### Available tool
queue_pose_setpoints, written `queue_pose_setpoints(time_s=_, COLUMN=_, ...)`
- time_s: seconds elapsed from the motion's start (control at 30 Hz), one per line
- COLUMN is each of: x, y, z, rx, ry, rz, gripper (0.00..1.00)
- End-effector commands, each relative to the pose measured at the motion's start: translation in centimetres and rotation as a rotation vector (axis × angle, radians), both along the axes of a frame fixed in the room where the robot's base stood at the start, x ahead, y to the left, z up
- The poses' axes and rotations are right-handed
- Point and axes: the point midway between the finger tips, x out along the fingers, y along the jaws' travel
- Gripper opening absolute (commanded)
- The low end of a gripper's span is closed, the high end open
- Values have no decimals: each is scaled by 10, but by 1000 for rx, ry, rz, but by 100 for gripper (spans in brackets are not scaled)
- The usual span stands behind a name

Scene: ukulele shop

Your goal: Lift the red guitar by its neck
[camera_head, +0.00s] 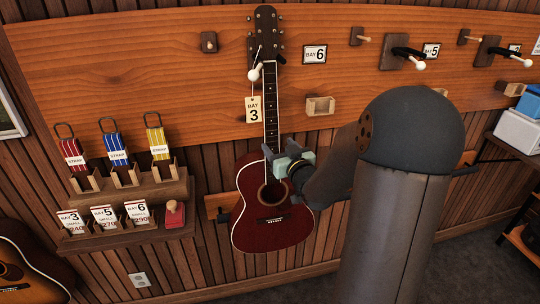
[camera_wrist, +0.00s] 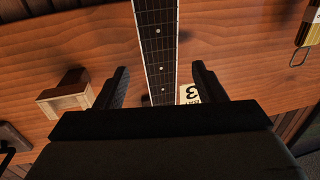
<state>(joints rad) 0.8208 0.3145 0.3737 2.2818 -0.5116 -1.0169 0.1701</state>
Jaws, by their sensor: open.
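The red guitar (camera_head: 262,225) hangs upright on the wooden wall board, its headstock at a hook at the top. Its dark neck (camera_head: 270,110) runs straight down to the red body. A tag marked BAY 3 (camera_head: 254,109) hangs beside the neck. My gripper (camera_head: 283,158) is in front of the lower neck, just above the sound hole. In the wrist view the neck (camera_wrist: 156,45) passes between the two open fingers of my gripper (camera_wrist: 160,85), with space on both sides. The lower part of the neck there is hidden behind my gripper's body.
Empty hooks and a BAY 6 sign (camera_head: 315,54) are on the board at right. A small wooden block (camera_head: 320,106) sits right of the neck. A shelf (camera_head: 130,190) with straps and price cards is at left. Another guitar (camera_head: 30,265) stands at lower left.

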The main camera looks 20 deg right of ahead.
Motion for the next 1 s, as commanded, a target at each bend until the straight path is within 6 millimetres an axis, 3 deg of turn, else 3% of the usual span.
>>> queue_pose_setpoints(time_s=0.23, x=18, y=-1, z=0, rx=1, ry=1, rz=0, gripper=63)
queue_pose_setpoints(time_s=0.53, x=57, y=-3, z=-4, rx=2, ry=1, rz=0, gripper=63)
queue_pose_setpoints(time_s=0.83, x=62, y=-3, z=-6, rx=-1, ry=1, rz=0, gripper=63)
queue_pose_setpoints(time_s=1.0, x=62, y=-3, z=-6, rx=-1, ry=1, rz=0, gripper=16)
